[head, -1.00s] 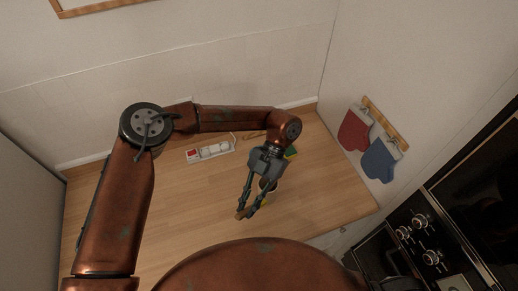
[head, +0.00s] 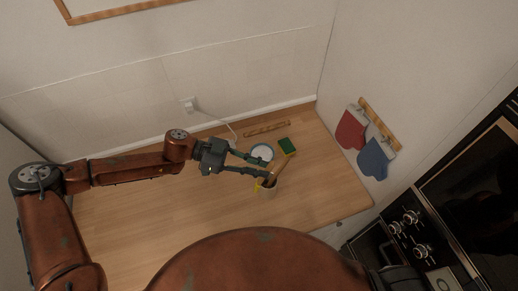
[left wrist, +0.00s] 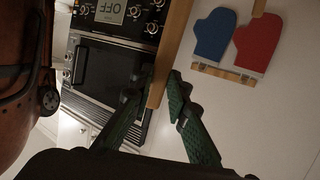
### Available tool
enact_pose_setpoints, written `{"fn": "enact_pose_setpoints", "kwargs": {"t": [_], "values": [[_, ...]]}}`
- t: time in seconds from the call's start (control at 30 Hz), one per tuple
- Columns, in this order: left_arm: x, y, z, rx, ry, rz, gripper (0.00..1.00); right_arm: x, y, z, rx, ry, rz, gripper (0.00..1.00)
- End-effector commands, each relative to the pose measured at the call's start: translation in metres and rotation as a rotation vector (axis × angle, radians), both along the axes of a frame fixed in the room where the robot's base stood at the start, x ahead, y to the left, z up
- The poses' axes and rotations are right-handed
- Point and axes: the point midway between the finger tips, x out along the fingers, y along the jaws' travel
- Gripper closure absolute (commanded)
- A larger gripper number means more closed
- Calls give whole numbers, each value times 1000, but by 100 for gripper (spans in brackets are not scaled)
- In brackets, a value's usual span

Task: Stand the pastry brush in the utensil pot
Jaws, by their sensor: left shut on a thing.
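My left gripper (head: 268,168) reaches in from the left with its fingers shut on the wooden handle of the pastry brush (head: 279,170). The brush is tilted in the head view, and its lower end is at the mouth of the utensil pot (head: 267,192). I cannot tell how far it is inside the pot. In the left wrist view the handle (left wrist: 172,55) runs between the fingertips (left wrist: 158,92). The bristles cannot be seen. My right gripper is not in view.
The counter's left side (head: 150,215) is clear.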

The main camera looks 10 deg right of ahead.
Motion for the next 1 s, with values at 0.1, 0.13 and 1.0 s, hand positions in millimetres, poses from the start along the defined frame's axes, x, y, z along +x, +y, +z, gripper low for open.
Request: {"fn": "enact_pose_setpoints", "kwargs": {"t": [0.1, 0.13, 1.0], "values": [[12, -2, 3, -57, 23, 137, 100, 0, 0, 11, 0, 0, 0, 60], [16, -3, 2, -70, 26, 167, 100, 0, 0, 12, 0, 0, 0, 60], [73, -7, -30, -277, 12, 500, 100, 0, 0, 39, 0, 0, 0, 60]]}}
